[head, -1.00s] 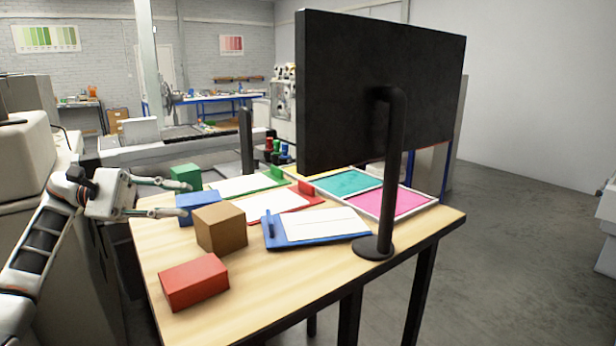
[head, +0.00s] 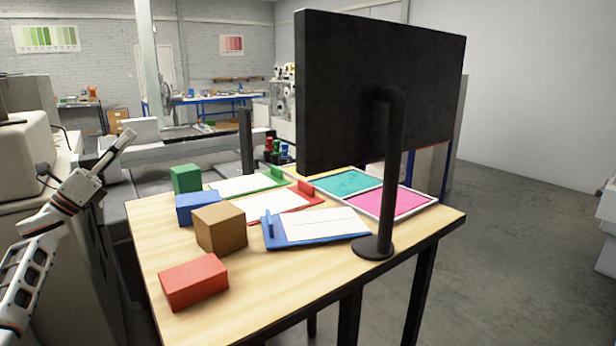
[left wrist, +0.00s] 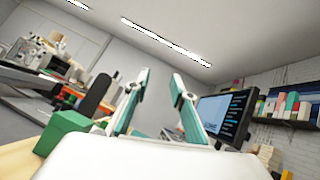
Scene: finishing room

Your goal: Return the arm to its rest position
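My left arm (head: 60,205) comes in from the left. Its gripper (head: 128,138) is raised beside the table's left edge and points up and to the right, clear of the blocks. In the left wrist view the two fingers (left wrist: 160,82) stand apart with nothing between them. The green block (head: 186,179) stands at the table's left back and also shows in the left wrist view (left wrist: 65,132). Near it are a blue block (head: 198,208), a brown block (head: 221,230) and a red block (head: 193,283). My right gripper is in neither view.
A large black monitor (head: 380,90) stands on the wooden table (head: 260,300). Blue (head: 360,242), red and green clipboards lie flat beside a tray with teal and pink panels (head: 390,203). Pale machines stand left of the table, close to my arm.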

